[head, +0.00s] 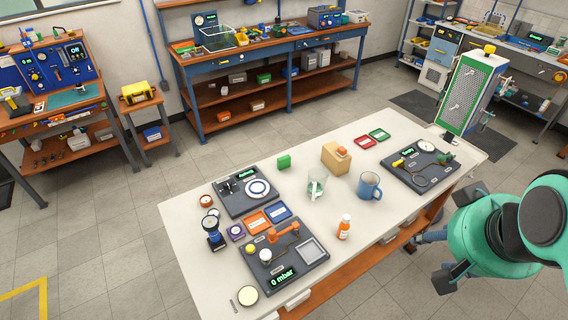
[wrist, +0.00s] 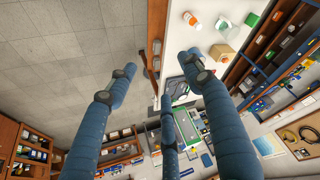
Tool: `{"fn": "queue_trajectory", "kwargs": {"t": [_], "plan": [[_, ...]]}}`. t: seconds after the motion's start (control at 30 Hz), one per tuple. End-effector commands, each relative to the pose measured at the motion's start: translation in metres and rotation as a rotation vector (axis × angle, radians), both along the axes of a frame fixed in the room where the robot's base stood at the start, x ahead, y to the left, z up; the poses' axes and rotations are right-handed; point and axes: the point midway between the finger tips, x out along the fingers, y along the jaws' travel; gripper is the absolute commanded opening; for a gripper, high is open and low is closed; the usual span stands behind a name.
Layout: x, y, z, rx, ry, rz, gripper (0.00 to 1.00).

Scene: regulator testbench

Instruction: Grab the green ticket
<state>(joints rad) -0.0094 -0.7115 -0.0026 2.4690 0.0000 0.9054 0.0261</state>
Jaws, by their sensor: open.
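A flat green-framed card (head: 380,135) lies farther back, beside a red-framed one (head: 365,142). I cannot tell for sure which is the ticket. A green item (wrist: 252,18) also shows at the top of the wrist view, beyond the tan box. My gripper (wrist: 157,65) has its blue fingers spread wide with nothing between them. It is off the table's right side, apart from both green items.
A blue mug (head: 370,187), a glass (head: 317,184) and an orange bottle (head: 344,226) stand mid-table. Instrument boards lie at the left and at the right (head: 419,164). A tall green panel (head: 465,95) rises at the far right end.

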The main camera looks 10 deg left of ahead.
Motion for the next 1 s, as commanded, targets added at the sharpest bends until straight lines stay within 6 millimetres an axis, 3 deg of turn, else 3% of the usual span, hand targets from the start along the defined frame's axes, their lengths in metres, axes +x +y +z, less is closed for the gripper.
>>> {"fn": "queue_trajectory", "kwargs": {"t": [0.5,1.0], "plan": [[0.100,0.026,0.054,0.073,0.072,-0.097,0.51],[0.214,0.067,0.076,0.133,0.151,-0.208,0.51]]}}
